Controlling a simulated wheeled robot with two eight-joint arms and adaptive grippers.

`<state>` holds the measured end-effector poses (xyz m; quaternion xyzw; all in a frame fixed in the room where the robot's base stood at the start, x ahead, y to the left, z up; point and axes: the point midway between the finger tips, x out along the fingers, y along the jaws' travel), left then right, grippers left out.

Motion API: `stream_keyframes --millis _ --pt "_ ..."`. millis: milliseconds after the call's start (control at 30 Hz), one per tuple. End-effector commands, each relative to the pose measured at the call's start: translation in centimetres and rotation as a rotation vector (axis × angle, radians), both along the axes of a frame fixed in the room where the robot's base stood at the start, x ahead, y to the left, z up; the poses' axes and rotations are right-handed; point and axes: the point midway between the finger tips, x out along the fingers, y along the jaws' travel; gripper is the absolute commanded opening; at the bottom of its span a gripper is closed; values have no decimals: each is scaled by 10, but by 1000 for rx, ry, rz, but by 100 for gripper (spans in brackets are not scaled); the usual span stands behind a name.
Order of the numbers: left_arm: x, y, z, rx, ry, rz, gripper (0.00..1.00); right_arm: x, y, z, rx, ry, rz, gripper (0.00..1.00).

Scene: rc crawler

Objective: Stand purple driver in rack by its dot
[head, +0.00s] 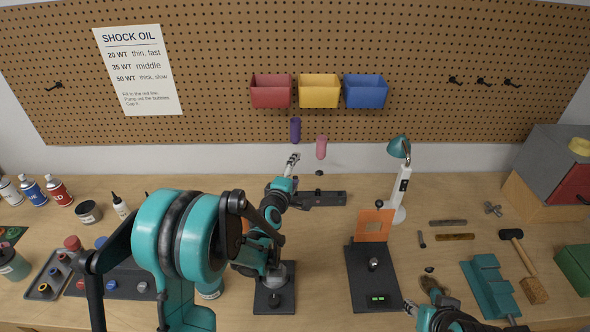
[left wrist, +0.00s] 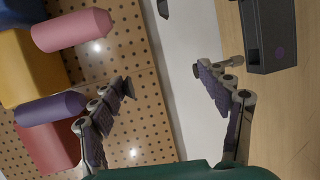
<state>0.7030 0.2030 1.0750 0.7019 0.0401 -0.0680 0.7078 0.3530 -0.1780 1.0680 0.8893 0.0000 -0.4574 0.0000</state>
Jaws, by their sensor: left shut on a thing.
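The purple driver's handle (head: 295,130) stands upright just above my left gripper (head: 292,160). In the left wrist view the purple handle (left wrist: 50,108) runs behind one finger of the left gripper (left wrist: 163,82). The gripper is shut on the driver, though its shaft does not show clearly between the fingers. The black rack (head: 325,198) lies on the bench below and right of the gripper.
A pink driver (head: 321,147) stands upright just right of the purple one, above the rack. Red, yellow and blue bins (head: 365,92) hang on the pegboard behind. A lamp (head: 398,180) and an orange panel on a black stand (head: 372,278) are to the right.

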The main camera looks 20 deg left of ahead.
Motion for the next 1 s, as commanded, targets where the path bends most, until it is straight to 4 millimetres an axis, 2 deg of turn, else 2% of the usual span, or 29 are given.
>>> stream_keyframes --millis 100,500,933,967,1000 --pt "0 0 -14 0 0 0 46 0 0 -11 0 0 0 40" --pt "0 0 -45 0 0 0 46 0 0 -42 0 0 0 40" --pt "0 0 -49 0 0 0 46 0 0 -45 0 0 0 40" --pt "0 0 -49 0 0 0 84 0 0 -45 0 0 0 40" --pt "0 0 -49 0 0 0 94 0 0 -45 0 0 0 40"
